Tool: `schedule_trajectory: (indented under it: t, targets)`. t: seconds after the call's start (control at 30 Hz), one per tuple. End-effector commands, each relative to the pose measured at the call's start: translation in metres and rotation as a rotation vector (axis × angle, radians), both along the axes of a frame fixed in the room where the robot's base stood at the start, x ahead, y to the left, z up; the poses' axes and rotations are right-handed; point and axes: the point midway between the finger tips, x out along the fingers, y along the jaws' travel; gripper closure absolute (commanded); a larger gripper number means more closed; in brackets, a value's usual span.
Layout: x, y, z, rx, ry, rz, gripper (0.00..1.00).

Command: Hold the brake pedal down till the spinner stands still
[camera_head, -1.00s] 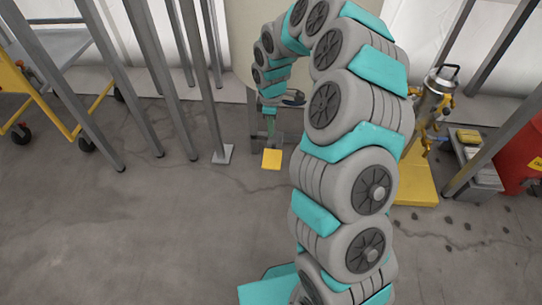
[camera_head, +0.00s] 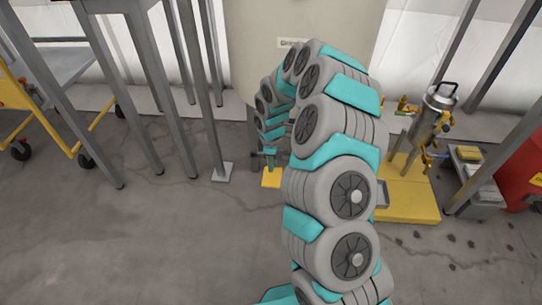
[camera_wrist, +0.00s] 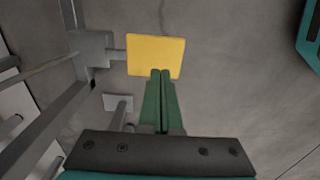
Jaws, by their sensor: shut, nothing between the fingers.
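The yellow brake pedal (camera_head: 271,181) is a flat plate low over the floor, at the foot of a large beige drum (camera_head: 255,60). In the wrist view the pedal (camera_wrist: 155,50) joins a grey bracket on its left by a short bar. My gripper (camera_wrist: 160,72) is shut and empty, its green fingers together. Its tips overlap the pedal's near edge in the wrist view; I cannot tell whether they press on it. In the head view my gripper (camera_head: 270,164) is just above the pedal. I cannot make out a spinner or its motion; my arm hides part of the drum.
Grey metal posts (camera_head: 205,100) stand left of the pedal, one with a foot plate (camera_head: 223,172) close by. A yellow cart (camera_head: 40,115) is far left. A metal canister (camera_head: 430,115) and red container (camera_head: 523,160) are at right. The front floor is clear.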

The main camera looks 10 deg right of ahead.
Motion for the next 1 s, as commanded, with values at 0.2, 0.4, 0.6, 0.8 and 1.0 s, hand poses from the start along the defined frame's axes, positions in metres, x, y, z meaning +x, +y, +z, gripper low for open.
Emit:
schedule_trajectory:
  t: [0.2, 0.4, 0.6, 0.8, 1.0]
  targets:
    - [-0.001, 0.0, -0.034, 0.001, 0.002, 0.001, 1.0]
    - [-0.001, 0.0, -0.046, 0.0, 0.001, 0.001, 1.0]
    - [0.0, 0.0, -0.047, 0.001, 0.0, 0.001, 1.0]
    - [0.0, 0.0, -0.047, -0.001, -0.003, 0.001, 1.0]
    - [0.003, -0.001, -0.049, -0.018, -0.04, 0.001, 1.0]
